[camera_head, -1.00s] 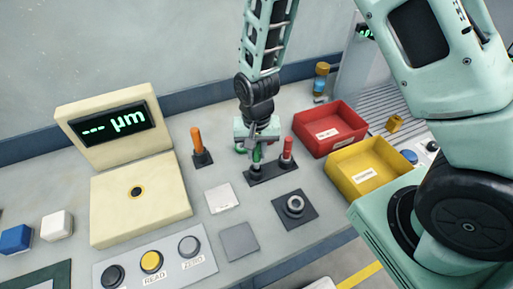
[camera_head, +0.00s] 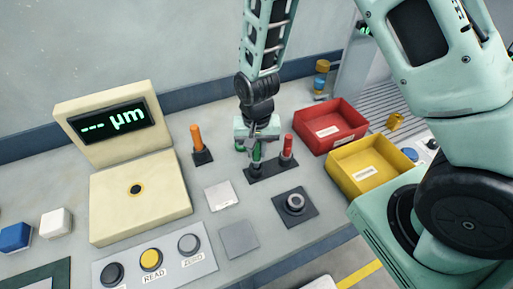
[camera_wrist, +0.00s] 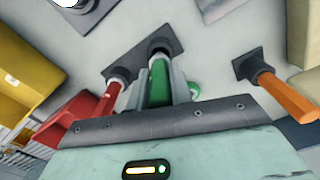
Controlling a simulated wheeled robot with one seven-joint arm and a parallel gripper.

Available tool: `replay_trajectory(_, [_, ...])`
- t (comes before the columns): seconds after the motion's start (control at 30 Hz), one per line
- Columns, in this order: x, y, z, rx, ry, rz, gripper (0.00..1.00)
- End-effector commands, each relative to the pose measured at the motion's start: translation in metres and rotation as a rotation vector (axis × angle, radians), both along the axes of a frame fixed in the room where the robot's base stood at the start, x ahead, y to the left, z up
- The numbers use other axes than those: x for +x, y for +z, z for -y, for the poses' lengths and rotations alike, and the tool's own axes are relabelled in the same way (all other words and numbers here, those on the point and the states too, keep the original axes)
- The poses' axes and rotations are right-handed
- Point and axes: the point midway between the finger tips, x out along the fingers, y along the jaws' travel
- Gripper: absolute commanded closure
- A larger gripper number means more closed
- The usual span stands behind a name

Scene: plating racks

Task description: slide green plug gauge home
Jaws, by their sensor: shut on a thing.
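The green plug gauge (camera_wrist: 158,82) is between the jaws of my gripper (camera_wrist: 160,88) in the wrist view, its far end at a dark socket in the black holder (camera_wrist: 171,38). In the head view my gripper (camera_head: 257,148) is over the left end of the holder (camera_head: 272,172), shut on the green plug gauge (camera_head: 257,154). The red plug gauge (camera_head: 287,147) stands upright in the holder's right end; it also shows in the wrist view (camera_wrist: 104,102). How deep the green gauge sits is hard to tell.
An orange-handled tool (camera_head: 196,138) stands in its own base at left. A red bin (camera_head: 341,143) and a yellow bin (camera_head: 379,180) stand at right. A ring (camera_head: 295,203) rests on a dark plate in front. A cream gauge unit (camera_head: 137,205) and buttons are at left.

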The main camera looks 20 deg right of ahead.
Motion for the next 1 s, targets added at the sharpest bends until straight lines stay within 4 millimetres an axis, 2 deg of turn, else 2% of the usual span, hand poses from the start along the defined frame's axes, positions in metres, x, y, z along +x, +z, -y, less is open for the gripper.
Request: replay_trajectory(1.0, [0.000,-0.018,0.000,0.000,0.000,0.000,0.99])
